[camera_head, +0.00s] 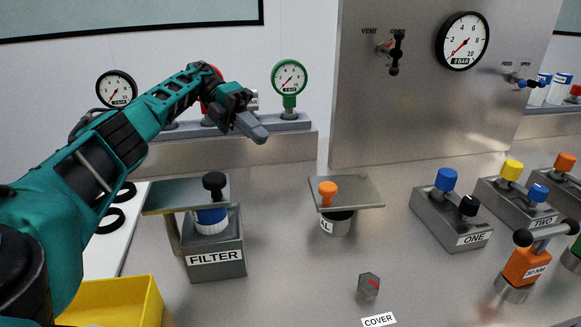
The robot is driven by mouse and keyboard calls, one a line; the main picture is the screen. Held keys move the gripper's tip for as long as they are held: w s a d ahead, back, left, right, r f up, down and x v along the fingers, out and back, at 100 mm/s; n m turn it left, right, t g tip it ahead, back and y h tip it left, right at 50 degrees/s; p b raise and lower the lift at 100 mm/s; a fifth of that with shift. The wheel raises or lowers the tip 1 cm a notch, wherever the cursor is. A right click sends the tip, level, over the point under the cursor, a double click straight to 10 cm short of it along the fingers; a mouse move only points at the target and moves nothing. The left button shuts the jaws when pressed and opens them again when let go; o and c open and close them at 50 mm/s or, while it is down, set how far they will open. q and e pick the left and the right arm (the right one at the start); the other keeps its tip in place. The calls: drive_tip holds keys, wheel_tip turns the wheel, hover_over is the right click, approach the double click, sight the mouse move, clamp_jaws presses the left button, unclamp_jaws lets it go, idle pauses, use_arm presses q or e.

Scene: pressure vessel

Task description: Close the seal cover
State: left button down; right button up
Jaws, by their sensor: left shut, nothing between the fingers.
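The seal cover (355,190) is a flat grey metal plate right of centre, with an orange knob (328,191) near its left end. Below it stands a short round metal cup (338,225) with a partly hidden label ending in "AL". The plate hides most of the cup's top, so I cannot tell whether it touches the rim. My left gripper (260,131) is shut and empty, up and left of the orange knob and clear of the cover, in front of the rear gauge ledge. My right gripper is not in view.
Left of the cover stands the FILTER box (215,245) with its own plate and black knob (214,184). A grey block marked COVER (369,286) is in front. A yellow bin (115,303) is lower left.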

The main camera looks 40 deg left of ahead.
use_arm(q)
drive_tip(key=r+x, duration=0.1)
drive_tip(key=x, duration=1.2)
drive_tip(key=shift+d+f, duration=0.15)
drive_tip(key=shift+d, duration=0.4)
